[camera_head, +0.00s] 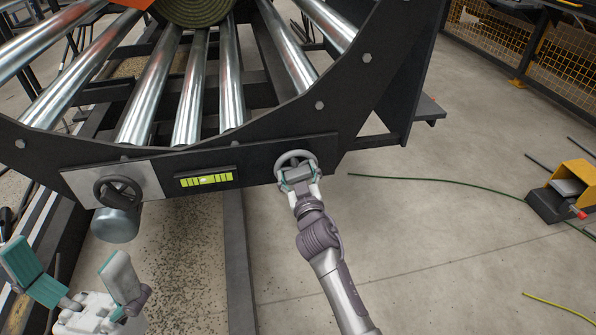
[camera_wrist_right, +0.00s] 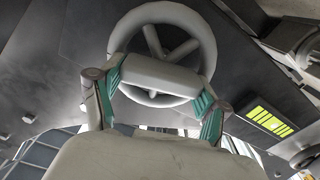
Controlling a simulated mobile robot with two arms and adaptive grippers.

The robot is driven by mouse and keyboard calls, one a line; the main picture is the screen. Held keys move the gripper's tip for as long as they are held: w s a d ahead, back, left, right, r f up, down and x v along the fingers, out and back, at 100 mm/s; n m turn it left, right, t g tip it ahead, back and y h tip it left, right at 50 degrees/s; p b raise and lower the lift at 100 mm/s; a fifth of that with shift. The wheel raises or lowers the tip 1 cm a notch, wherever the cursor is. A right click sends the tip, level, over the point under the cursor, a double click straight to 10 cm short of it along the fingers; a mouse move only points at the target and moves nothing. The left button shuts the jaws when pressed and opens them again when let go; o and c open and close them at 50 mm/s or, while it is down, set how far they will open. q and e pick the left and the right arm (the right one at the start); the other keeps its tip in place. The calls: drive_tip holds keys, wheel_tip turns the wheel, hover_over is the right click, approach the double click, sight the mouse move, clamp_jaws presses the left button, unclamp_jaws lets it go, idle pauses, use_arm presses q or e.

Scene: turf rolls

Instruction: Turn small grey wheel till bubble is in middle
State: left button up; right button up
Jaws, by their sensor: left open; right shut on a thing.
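The small grey wheel (camera_head: 296,155) sits on the right of the black front plate and shows large in the right wrist view (camera_wrist_right: 207,42). My right gripper (camera_head: 298,178) is shut on the wheel at its near lower side, one finger on each side in the wrist view (camera_wrist_right: 160,88). The yellow-green bubble level (camera_head: 220,178) is on the plate left of the wheel, also in the wrist view (camera_wrist_right: 270,121). A pale spot shows near its middle; its exact position is too small to tell. My left gripper (camera_head: 72,268) is open and empty at the lower left.
A darker handwheel (camera_head: 117,188) is on a light plate at the left, with a grey cylinder (camera_head: 115,225) below. Steel rollers (camera_head: 188,90) and a turf roll (camera_head: 195,10) lie above. A yellow-and-black pedal (camera_head: 570,185) is on the floor at right. Floor right of my right arm is mostly clear.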

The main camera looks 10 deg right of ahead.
drive_tip(key=n, duration=0.5)
drive_tip(key=shift+a+n, duration=0.15)
drive_tip(key=shift+n, duration=0.25)
drive_tip(key=shift+f, duration=0.1)
idle(0.3)
drive_tip(key=o, duration=1.2)
drive_tip(key=shift+c, duration=0.2)
drive_tip(key=s, duration=1.2)
